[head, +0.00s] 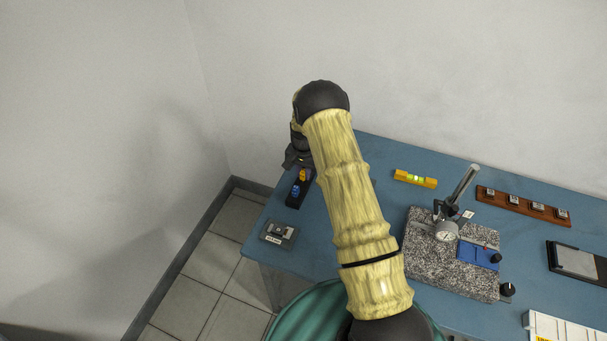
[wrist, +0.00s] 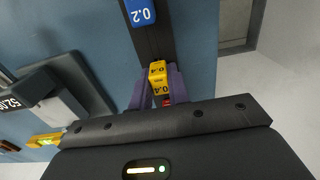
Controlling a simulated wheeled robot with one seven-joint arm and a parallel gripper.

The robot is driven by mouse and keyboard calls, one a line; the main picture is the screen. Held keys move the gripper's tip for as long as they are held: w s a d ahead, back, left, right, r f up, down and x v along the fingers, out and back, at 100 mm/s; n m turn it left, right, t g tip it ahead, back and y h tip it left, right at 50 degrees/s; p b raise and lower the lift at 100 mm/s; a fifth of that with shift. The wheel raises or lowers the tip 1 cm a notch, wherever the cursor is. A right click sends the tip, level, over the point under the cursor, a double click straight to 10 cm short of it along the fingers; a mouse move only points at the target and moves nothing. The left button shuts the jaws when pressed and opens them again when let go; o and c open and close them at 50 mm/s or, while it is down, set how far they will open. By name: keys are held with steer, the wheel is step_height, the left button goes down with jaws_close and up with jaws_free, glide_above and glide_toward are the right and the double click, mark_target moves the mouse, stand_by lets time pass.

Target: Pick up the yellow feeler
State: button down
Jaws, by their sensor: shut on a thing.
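The yellow feeler (wrist: 158,77), a small block marked 0.4, is between the purple fingers of my gripper (wrist: 159,90) in the wrist view. My gripper is shut on it. The feeler is above or in one end of a black holder (wrist: 153,42); I cannot tell whether it is clear of the holder. A blue feeler (wrist: 140,11) marked 0.2 sits farther along the holder. A little red shows between the fingers. In the head view the yellow feeler (head: 304,175) is small, beside the blue feeler (head: 295,190), with my gripper (head: 298,160) just behind.
A grey block (head: 279,233) lies near the table's left front edge. A yellow level (head: 415,179), a granite gauge stand (head: 450,250) and a brown rack (head: 522,206) are to the right. My arm hides the table's middle. A wall stands close behind.

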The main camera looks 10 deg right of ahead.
mark_target(304, 171)
step_height(304, 171, up, 10)
steer(key=b, duration=0.2)
steer(key=shift+f+b, duration=0.25)
steer(key=shift+b, duration=0.15)
